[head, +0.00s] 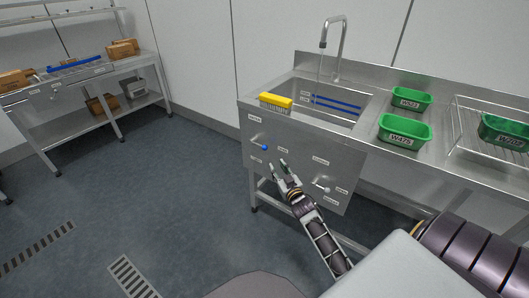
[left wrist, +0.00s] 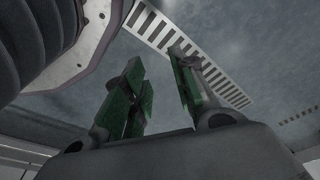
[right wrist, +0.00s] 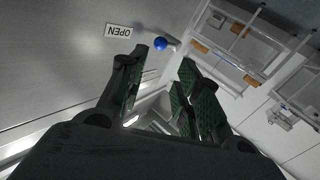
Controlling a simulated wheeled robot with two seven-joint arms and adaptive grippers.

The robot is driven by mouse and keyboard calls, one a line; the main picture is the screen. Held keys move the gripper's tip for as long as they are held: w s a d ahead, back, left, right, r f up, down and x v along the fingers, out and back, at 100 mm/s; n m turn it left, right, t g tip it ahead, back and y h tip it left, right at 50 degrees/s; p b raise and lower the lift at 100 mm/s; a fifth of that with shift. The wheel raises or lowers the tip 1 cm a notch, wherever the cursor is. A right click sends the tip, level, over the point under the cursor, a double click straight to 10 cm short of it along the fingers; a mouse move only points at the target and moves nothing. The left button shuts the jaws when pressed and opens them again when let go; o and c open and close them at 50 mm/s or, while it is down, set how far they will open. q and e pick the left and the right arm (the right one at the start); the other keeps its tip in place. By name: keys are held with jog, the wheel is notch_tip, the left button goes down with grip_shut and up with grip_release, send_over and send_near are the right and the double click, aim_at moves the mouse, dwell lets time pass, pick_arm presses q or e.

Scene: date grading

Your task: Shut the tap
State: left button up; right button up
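The tap's curved spout (head: 342,35) stands behind the sink (head: 350,118), with a faint streak, perhaps water, below its mouth. A blue-knobbed lever (head: 265,147) sticks out of the steel front panel below the sink. In the right wrist view the blue knob (right wrist: 161,44) shows just ahead of the fingers, near an OPEN label (right wrist: 118,31). My right gripper (head: 278,165) is open and empty, in front of the panel, a little below and right of the blue knob. My left gripper (left wrist: 160,85) is open and empty, over the floor.
A second, pale-ended handle (head: 322,188) sits lower right on the panel. A yellow brush (head: 276,100) lies on the sink's left rim. Green tubs (head: 404,132) stand on the right counter. A bench with boxes (head: 122,50) is at the far left; open floor lies between.

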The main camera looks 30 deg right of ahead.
jog(key=shift+w, duration=0.1)
